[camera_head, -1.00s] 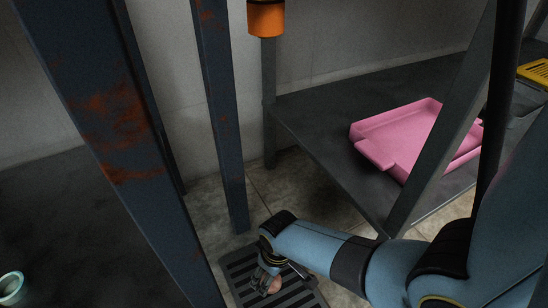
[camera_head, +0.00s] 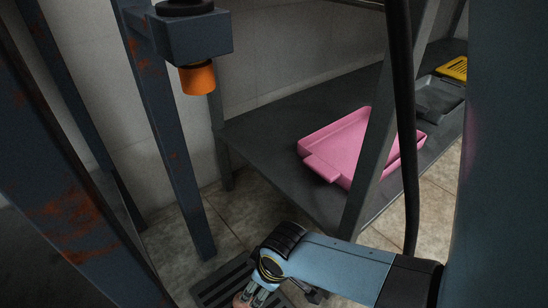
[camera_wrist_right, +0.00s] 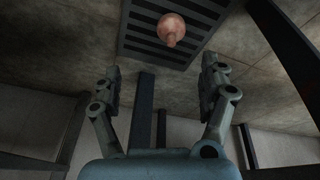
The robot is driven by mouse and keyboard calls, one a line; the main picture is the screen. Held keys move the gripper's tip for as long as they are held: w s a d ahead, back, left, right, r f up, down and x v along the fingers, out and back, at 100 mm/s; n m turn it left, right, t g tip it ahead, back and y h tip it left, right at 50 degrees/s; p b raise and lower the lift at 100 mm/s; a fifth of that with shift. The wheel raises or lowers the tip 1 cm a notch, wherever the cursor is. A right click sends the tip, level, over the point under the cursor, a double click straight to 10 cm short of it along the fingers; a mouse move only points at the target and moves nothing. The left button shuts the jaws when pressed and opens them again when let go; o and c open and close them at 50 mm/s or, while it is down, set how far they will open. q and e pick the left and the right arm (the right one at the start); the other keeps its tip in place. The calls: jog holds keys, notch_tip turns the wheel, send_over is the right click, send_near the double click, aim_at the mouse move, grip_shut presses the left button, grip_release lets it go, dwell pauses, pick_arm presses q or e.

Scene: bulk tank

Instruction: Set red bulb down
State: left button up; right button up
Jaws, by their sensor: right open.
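The red bulb (camera_wrist_right: 172,30) looks dull copper-pink in the right wrist view, with its narrow neck toward my right gripper. It appears against the dark slatted floor grate (camera_wrist_right: 140,42); whether it touches the grate is hard to tell. My right gripper (camera_wrist_right: 163,68) is open, its two fingers spread wide, with the bulb beyond the fingertips and clear of both. In the head view the right gripper (camera_head: 258,297) is low at the bottom edge over the grate (camera_head: 212,288), and part of the bulb (camera_head: 239,300) shows beside it. My left gripper is not in view.
A dark bench (camera_head: 260,138) holds a pink tray (camera_head: 340,145) and a yellow slatted item (camera_head: 453,68). Rusty blue-grey posts (camera_head: 172,150) stand at left. An orange cylinder (camera_head: 197,79) hangs from a bracket. Tiled floor (camera_head: 225,225) lies around the grate.

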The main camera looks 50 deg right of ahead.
jog(key=s+r+t, duration=0.2)
jog(key=s+r, duration=0.1)
jog(key=r, duration=0.6)
jog(key=s+r+t, duration=0.1)
jog(key=s+r, duration=0.2)
jog(key=r, duration=0.7)
jog(key=shift+s+r+m+t, duration=0.15)
jog(key=shift+r+m+t, duration=0.15)
jog(key=shift+m+t, duration=0.1)
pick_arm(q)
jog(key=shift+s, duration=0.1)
pick_arm(e)
jog(key=shift+d, duration=0.1)
